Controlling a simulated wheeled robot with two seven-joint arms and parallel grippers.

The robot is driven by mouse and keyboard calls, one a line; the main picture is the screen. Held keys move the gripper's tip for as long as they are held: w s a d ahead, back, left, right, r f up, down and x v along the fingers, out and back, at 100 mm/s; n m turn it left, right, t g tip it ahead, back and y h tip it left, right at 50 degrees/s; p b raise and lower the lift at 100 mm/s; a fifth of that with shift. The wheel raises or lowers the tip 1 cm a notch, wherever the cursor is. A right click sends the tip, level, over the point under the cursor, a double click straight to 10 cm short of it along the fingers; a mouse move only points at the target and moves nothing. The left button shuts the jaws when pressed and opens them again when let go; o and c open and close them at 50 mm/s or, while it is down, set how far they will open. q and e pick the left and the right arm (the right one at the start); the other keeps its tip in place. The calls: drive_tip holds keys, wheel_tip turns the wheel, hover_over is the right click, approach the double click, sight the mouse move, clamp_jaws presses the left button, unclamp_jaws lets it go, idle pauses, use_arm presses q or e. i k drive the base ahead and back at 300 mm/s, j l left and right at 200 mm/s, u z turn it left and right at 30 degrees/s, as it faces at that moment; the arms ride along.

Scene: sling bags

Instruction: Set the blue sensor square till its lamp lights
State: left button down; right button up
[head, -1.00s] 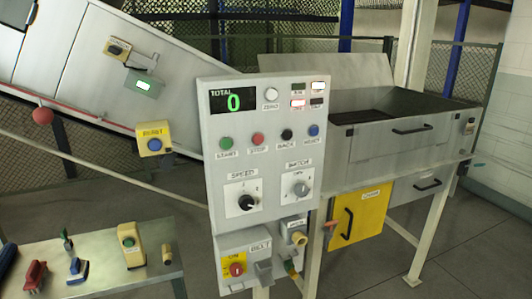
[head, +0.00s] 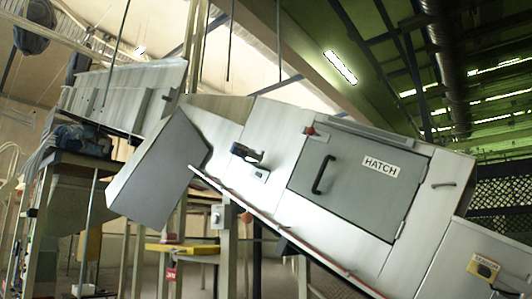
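A small dark device (head: 246,153) sits on the side of the sloping grey conveyor housing (head: 265,128), left of the hatch. It looks tilted on its bracket plate (head: 262,174). I cannot tell whether it is blue, and no lit lamp shows on it. Neither of my grippers is in view.
A grey door marked HATCH (head: 357,183) with a black handle is on the housing. A grey chute hood (head: 160,170) juts out at left. A yellow ledge (head: 182,249) stands below. A red rail (head: 280,232) runs along the housing's lower edge.

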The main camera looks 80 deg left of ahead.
sight(237, 149)
drive_tip(key=u, duration=0.45)
drive_tip(key=i+u, duration=0.1)
drive_tip(key=u, duration=1.2)
drive_tip(key=i+l+u, duration=0.1)
drive_tip(key=u, duration=0.75)
drive_tip(key=l+u, duration=0.1)
drive_tip(key=u, duration=0.35)
